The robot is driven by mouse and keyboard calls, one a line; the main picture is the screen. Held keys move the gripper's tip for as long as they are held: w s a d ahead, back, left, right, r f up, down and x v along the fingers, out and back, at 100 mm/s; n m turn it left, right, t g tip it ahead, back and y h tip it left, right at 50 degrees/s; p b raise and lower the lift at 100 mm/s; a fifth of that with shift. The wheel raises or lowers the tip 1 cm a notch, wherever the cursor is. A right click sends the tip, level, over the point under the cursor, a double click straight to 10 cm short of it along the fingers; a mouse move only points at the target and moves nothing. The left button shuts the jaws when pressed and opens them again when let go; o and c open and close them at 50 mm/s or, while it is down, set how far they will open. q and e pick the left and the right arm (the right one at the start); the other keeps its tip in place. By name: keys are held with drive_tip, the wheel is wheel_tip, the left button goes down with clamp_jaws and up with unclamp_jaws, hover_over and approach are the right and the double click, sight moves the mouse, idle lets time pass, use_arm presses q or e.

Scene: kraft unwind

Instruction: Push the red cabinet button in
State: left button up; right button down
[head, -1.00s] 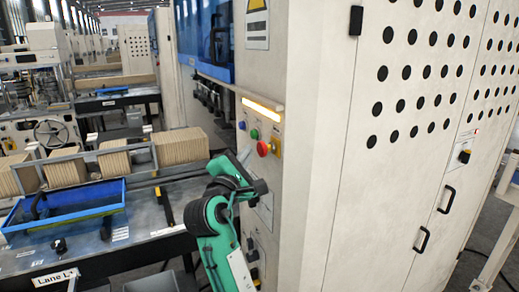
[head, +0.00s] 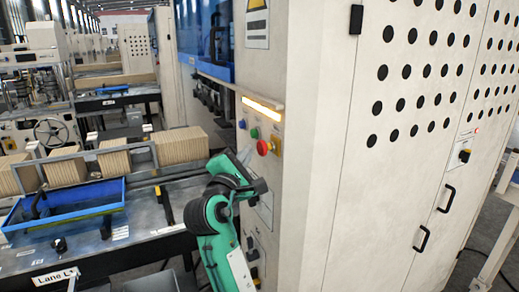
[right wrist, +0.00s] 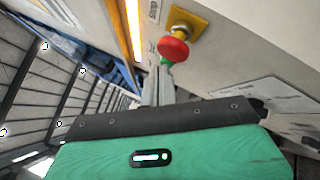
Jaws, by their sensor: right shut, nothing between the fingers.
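The red button (head: 263,147) is a mushroom head on the cabinet's side panel, below a lit yellow strip. In the right wrist view the red button (right wrist: 173,48) stands out from a yellow square plate. My right gripper (head: 245,155) is shut and empty, just left of and below the button in the head view. In the right wrist view the narrow grey fingers (right wrist: 163,75) point toward the panel, with their tips below the red head, close to a green button (right wrist: 166,62). I cannot tell whether they touch anything. My left gripper is out of view.
A green button (head: 254,133) and a blue button (head: 241,125) sit left of the red one. The cabinet front (head: 400,170) with black handles stands to the right. A blue tray (head: 65,208) and cardboard stacks (head: 182,146) lie on the conveyor at left.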

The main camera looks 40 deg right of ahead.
idle(0.8)
drive_tip(key=shift+s+d+p, duration=0.15)
drive_tip(key=shift+d+p, duration=0.25)
drive_tip(key=shift+s+d, duration=0.1)
drive_tip(key=shift+d, duration=0.45)
idle(0.7)
drive_tip(key=shift+a, duration=0.1)
drive_tip(key=shift+w+a, duration=0.25)
drive_tip(key=shift+a, duration=0.75)
drive_tip(key=a, duration=0.2)
drive_tip(key=w+a, duration=0.1)
drive_tip(key=a, duration=0.1)
drive_tip(key=shift+w+a, duration=0.1)
drive_tip(key=shift+a, duration=0.3)
